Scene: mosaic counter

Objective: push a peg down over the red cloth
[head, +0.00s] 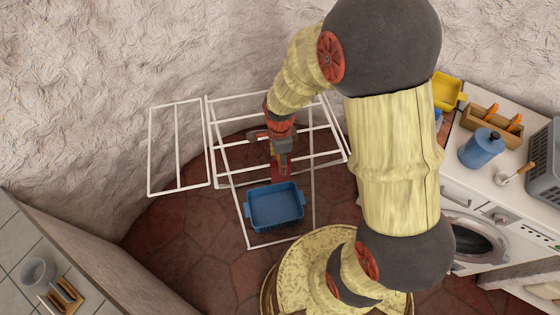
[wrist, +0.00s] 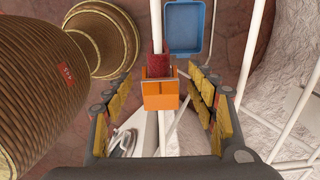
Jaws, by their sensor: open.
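The red cloth (head: 281,170) hangs on a white bar of the drying rack (head: 207,133). It also shows in the wrist view (wrist: 158,64). An orange peg (wrist: 160,97) is at the cloth and the bar, in the middle of the wrist view. How far down it sits on the cloth I cannot tell. My gripper (wrist: 162,88) is open, with its yellow-padded fingers apart on either side of the peg. In the head view my gripper (head: 281,142) is above the rack at the cloth, and it partly hides the peg.
A blue basket (head: 275,209) is just in front of the cloth. White rack bars surround my gripper. A rough wall stands behind. At the right, a counter holds a box with orange pegs (head: 490,121), a blue canister (head: 480,149) and a yellow tub (head: 446,91).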

